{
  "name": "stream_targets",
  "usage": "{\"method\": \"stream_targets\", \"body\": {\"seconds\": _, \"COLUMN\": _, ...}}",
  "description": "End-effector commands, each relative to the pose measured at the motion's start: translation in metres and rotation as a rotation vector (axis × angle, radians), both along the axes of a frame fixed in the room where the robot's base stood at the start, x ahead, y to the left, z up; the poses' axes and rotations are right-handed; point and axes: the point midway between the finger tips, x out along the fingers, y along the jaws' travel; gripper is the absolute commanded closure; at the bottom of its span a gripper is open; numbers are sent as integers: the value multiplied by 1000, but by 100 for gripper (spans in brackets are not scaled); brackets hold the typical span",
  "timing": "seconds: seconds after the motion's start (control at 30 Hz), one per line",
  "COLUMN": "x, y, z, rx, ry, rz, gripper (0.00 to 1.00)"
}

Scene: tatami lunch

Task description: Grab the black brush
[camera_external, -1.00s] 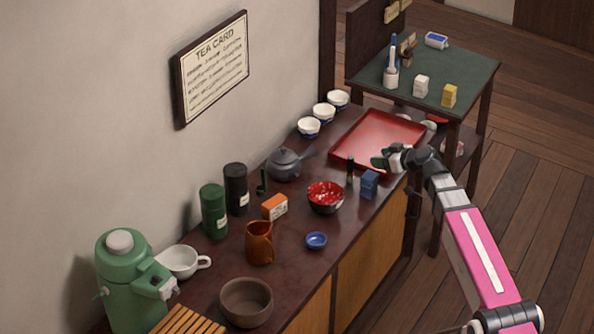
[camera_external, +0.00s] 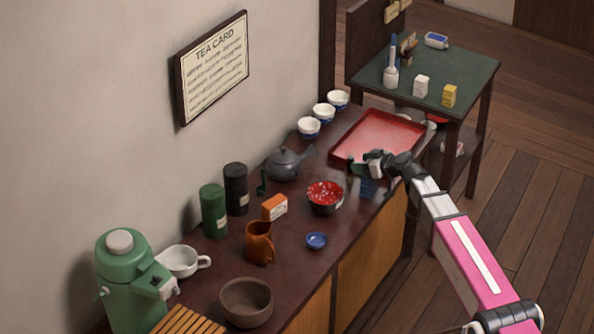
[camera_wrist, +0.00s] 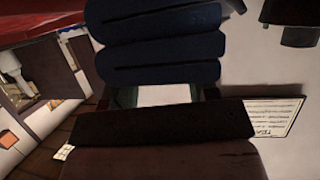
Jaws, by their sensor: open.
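My gripper (camera_external: 359,166) is open over the right-hand part of the dark counter, just in front of the red tray. A slim dark upright thing (camera_external: 350,186), which may be the black brush, shows just below the gripper and is mostly hidden by it. I cannot tell whether it lies between the fingers. A dark blue box (camera_external: 368,188) stands right beside it, partly covered by my gripper. In the wrist view, large dark shapes fill the middle close up, and no brush can be made out clearly.
The red tray (camera_external: 344,152) lies behind the gripper. A red speckled bowl (camera_external: 325,208) and a small blue dish (camera_external: 316,240) stand to the left. A grey teapot (camera_external: 285,164) is near the wall. A green-topped table (camera_external: 455,75) stands behind the counter.

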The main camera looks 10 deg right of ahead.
Motion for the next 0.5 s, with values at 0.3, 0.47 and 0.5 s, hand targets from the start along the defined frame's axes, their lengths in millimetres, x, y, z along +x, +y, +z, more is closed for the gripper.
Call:
{"method": "stream_targets", "body": {"seconds": 0.3, "x": 27, "y": 22, "z": -13, "rx": 0, "ry": 0, "rz": 0, "gripper": 46}}
{"method": "stream_targets", "body": {"seconds": 0.47, "x": 26, "y": 22, "z": -13, "rx": 0, "ry": 0, "rz": 0, "gripper": 46}}
{"method": "stream_targets", "body": {"seconds": 0.5, "x": 26, "y": 22, "z": -13, "rx": 0, "ry": 0, "rz": 0, "gripper": 52}}
